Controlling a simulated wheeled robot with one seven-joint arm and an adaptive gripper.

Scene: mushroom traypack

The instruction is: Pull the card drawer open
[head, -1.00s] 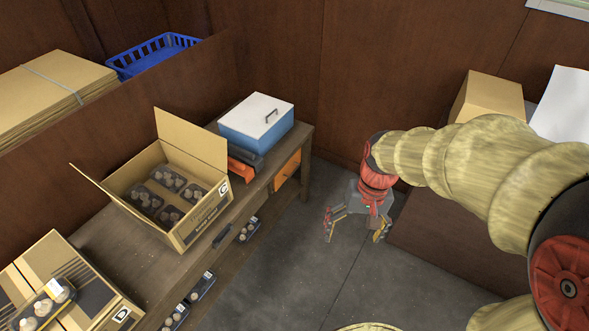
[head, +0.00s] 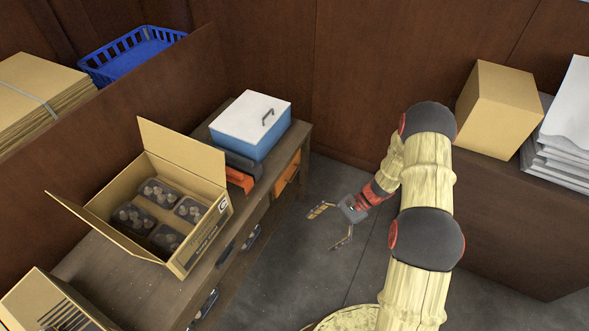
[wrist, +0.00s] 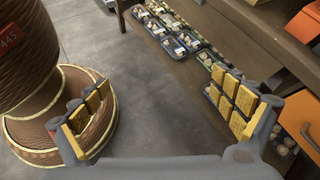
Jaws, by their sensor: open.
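An orange drawer front (head: 286,179) is set under the right end of the wooden workbench and looks shut. It also shows at the right edge of the wrist view (wrist: 302,118), with a dark handle.
On the bench stand an open carton (head: 205,240) with mushroom trays, an orange tool (head: 240,178) and a blue box with white lid (head: 262,143). Mushroom trays (wrist: 165,30) lie on the lower shelf. A cardboard box (head: 497,108) stands at right. The floor between is clear.

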